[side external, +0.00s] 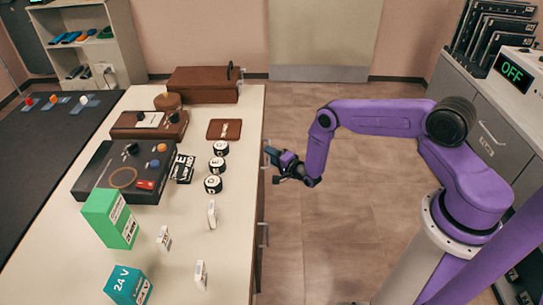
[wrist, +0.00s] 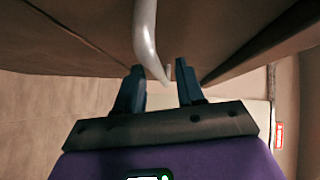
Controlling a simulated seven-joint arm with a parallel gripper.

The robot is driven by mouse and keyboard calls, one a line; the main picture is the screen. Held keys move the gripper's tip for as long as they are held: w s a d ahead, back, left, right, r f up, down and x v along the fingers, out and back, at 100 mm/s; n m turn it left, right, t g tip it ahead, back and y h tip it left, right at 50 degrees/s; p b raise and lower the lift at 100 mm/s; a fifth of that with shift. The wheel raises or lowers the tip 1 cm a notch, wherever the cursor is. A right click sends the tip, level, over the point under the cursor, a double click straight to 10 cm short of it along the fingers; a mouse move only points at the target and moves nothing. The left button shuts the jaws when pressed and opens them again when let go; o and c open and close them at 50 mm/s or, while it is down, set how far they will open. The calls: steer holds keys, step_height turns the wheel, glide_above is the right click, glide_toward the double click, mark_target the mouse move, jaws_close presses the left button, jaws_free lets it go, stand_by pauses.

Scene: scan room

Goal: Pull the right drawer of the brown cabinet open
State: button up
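The brown cabinet (wrist: 60,35) fills the top of the wrist view. Its front is seen only edge-on under the pale worktop in the side view. A pale curved bar handle (wrist: 146,35) sticks out from it, with its near end between the fingertips of my gripper (wrist: 158,75). My gripper is open, with a gap on both sides of the handle, and I see no clear contact. In the side view my gripper (side external: 272,164) is at the right edge of the worktop, low beside the cabinet front. The drawer fronts are mostly hidden there.
Another handle (side external: 264,235) shows nearer the camera along the same side. The worktop (side external: 235,135) carries boxes, black cylinders, small white cards and a dark control panel (side external: 118,172). The floor (side external: 335,235) right of the cabinet is clear. A grey cabinet (side external: 500,125) stands at the right.

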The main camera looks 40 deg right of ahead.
steer(key=shift+w, duration=0.1)
jaws_close()
steer(key=s+d, duration=2.5)
steer(key=shift+s, duration=0.15)
jaws_free()
steer(key=shift+d, duration=0.1)
